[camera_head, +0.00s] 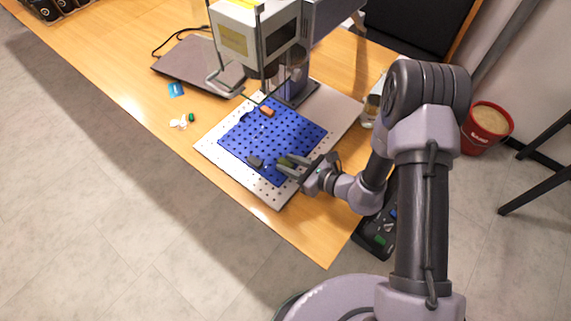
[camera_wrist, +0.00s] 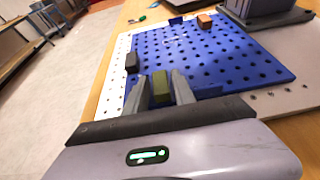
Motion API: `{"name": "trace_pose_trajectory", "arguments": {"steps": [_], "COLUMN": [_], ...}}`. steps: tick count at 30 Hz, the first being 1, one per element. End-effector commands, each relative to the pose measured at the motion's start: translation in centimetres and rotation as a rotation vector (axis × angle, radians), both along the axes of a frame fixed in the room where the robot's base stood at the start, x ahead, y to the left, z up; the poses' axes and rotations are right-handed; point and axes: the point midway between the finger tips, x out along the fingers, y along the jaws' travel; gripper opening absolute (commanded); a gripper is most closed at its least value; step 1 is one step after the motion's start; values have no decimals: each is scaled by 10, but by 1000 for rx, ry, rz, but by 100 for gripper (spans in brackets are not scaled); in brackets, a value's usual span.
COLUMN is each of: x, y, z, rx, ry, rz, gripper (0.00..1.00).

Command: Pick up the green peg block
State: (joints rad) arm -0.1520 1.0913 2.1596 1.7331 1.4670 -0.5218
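The green peg block (camera_head: 285,161) is a dull olive green piece at the near right part of the blue perforated board (camera_head: 308,131). In the wrist view the green block (camera_wrist: 160,87) stands between the two fingers of my gripper (camera_wrist: 159,84), with a narrow gap visible on each side. In the head view my gripper (camera_head: 292,165) reaches in from the right, low at the board. It is open around the block. The block's lower part and any contact with the board are hard to make out.
A dark grey block (camera_head: 255,161) lies just left of my gripper, and an orange block (camera_head: 266,111) is farther back. The laser marker (camera_head: 256,33) overhangs the board's far side. A closed laptop (camera_head: 200,66) lies left of it.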

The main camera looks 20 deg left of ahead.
Motion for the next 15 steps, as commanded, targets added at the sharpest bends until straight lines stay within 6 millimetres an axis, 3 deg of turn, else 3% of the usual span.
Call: {"name": "trace_pose_trajectory", "arguments": {"steps": [1, 4, 15], "x": [0, 0, 0], "y": [0, 0, 0], "z": [0, 0, 3], "rx": [0, 0, 0], "ry": [0, 0, -1], "rz": [0, 0, 0], "gripper": [20, 0, 0]}}
